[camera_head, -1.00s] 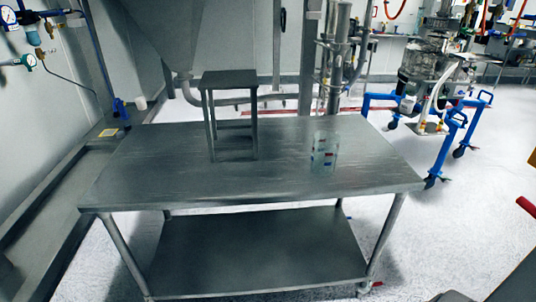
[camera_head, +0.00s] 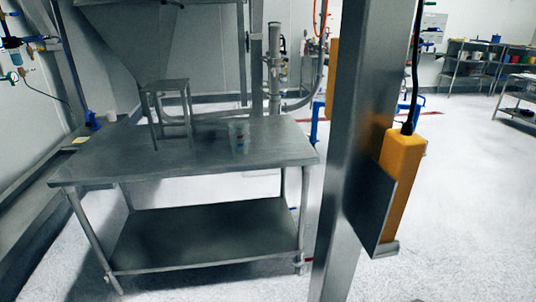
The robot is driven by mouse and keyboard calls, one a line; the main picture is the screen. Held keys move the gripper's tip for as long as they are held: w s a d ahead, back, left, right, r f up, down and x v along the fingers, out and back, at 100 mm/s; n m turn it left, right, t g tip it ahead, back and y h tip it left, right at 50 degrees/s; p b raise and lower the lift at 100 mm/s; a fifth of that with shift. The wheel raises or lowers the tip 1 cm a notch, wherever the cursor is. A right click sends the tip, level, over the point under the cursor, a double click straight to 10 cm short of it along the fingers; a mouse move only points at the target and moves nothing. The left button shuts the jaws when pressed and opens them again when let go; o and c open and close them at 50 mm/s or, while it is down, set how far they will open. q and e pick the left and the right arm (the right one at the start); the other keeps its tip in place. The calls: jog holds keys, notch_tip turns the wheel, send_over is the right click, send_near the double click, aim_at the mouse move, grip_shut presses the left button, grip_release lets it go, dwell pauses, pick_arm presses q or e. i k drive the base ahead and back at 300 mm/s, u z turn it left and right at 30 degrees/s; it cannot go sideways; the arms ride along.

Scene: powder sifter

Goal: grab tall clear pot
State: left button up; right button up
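The tall clear pot (camera_head: 238,138) stands upright on the top of the metal table (camera_head: 110,165), towards its right side. It is see-through, with small coloured marks that are hard to make out. Nothing is seen touching it except the tabletop. Neither of my grippers shows in the head view.
A small metal stand (camera_head: 164,86) is on the table, left of the pot. The table has a lower shelf (camera_head: 200,232). A thick metal post (camera_head: 358,150) with a yellow control box (camera_head: 403,170) rises close in front, right of the table. Open floor (camera_head: 470,210) lies further right.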

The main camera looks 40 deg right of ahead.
aim_at(239, 132)
jog(key=k, duration=0.5)
jog(key=z, duration=3.3)
jog(key=i, duration=3.3)
jog(key=u, duration=2.55)
jog(key=i, duration=2.2)
jog(key=u, duration=0.75)
